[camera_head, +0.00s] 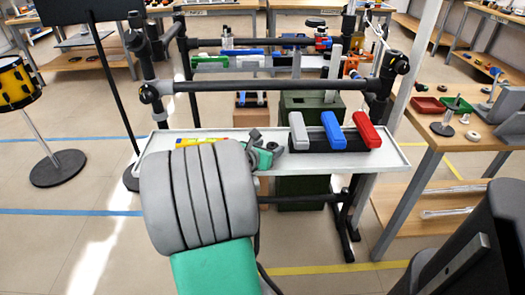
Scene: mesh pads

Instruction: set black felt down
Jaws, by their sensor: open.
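My gripper (268,144) is small in view, just past my grey and green arm, over the middle of the white tray (398,157). It looks open, and I see nothing held in it. A long black block (303,143) lies on the tray just right of my gripper. A grey bar (299,131), a blue bar (333,130) and a red bar (367,129) lean on or in it. I cannot tell whether a separate black felt lies there. My arm hides much of the tray's left and front.
A yellow and multicoloured strip (201,142) lies at the tray's back left. A black rail (270,86) crosses above and behind the tray. A wooden bench (458,128) with small parts stands at the right. The tray's right end is clear.

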